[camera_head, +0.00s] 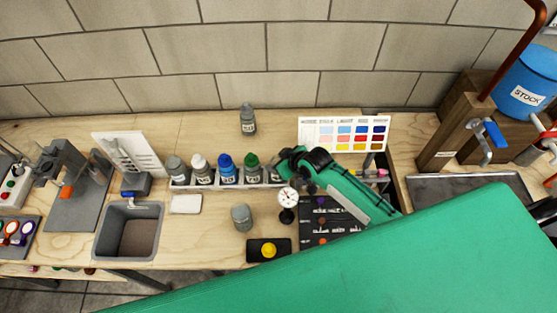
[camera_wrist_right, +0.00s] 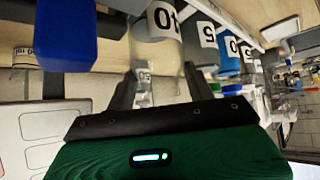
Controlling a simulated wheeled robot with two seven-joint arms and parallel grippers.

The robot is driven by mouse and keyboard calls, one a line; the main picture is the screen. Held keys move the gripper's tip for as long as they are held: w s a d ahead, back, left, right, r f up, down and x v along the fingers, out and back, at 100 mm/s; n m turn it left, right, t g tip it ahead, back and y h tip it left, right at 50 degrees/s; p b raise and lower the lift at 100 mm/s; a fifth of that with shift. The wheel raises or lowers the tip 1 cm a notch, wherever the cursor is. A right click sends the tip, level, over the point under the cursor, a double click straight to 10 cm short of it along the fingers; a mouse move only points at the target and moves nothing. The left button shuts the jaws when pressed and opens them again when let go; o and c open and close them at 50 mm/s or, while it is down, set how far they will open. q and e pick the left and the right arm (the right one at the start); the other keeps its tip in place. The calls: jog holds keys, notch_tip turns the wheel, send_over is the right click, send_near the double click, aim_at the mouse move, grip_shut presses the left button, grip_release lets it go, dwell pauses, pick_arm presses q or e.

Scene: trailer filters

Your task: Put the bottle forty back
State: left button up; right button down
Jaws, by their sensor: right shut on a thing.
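My right gripper (camera_head: 278,168) reaches in from the right to the right end of the bottle row. It is shut on a bottle labelled 40 (camera_wrist_right: 162,22), which shows between the fingers (camera_wrist_right: 158,85) in the right wrist view. In the head view the held bottle (camera_head: 274,174) is largely covered by the gripper, at the end of the grey rack (camera_head: 218,187). I cannot tell whether it is fully seated. Grey-capped (camera_head: 176,168), white-capped (camera_head: 201,169), blue-capped (camera_head: 227,169) and green-capped (camera_head: 252,168) bottles stand upright in the rack. My left gripper is out of view.
A grey-capped bottle (camera_head: 248,120) stands behind the rack, and another (camera_head: 241,217) stands in front. A dial gauge (camera_head: 288,197) is close below my right gripper. A colour chart (camera_head: 345,133) stands behind it. A sink (camera_head: 131,229) lies left; the bench back is mostly clear.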

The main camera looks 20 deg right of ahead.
jog(key=shift+f, duration=0.2)
jog(key=shift+f, duration=0.15)
jog(key=c, duration=0.6)
grip_release()
jog(key=shift+o, duration=0.2)
jog(key=shift+r, duration=0.2)
jog(key=shift+s+d+r, duration=0.15)
jog(key=shift+s, duration=0.05)
jog(key=b+v, duration=0.2)
jog(key=v, duration=0.9)
jog(key=shift+b, duration=0.35)
